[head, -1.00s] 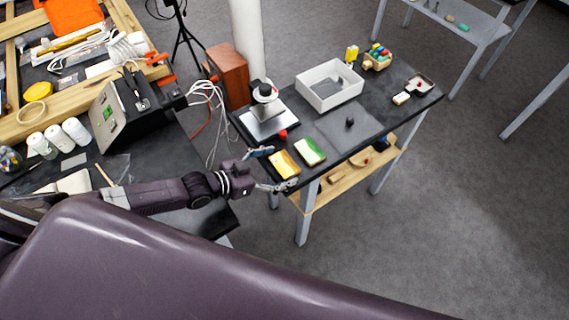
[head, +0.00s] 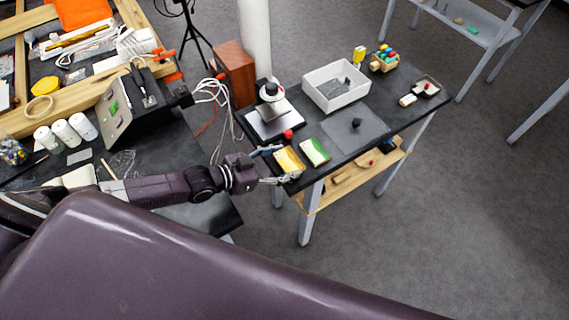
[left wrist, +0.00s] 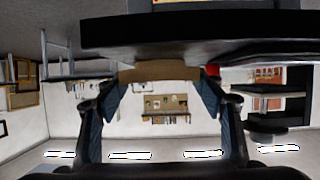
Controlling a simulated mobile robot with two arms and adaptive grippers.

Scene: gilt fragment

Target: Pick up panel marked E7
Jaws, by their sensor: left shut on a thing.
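A yellow panel-like piece with a pale band (head: 289,158) is at the near left edge of the dark table. My left gripper (head: 277,165) reaches it from the left, with one finger on each side. In the left wrist view a tan piece (left wrist: 158,70) spans the gap between the fingertips of my left gripper (left wrist: 163,77), which is shut on it. I cannot read any E7 mark. A similar green and white piece (head: 315,151) lies just to the right, apart from the gripper. My right gripper is not in view.
The dark table (head: 385,128) also holds a red ball (head: 288,134), a scale-like device (head: 271,117), a white bin (head: 335,86) and a grey mat (head: 372,120) with a black knob. A wooden shelf (head: 345,185) is below. A cluttered bench (head: 130,165) stands at left.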

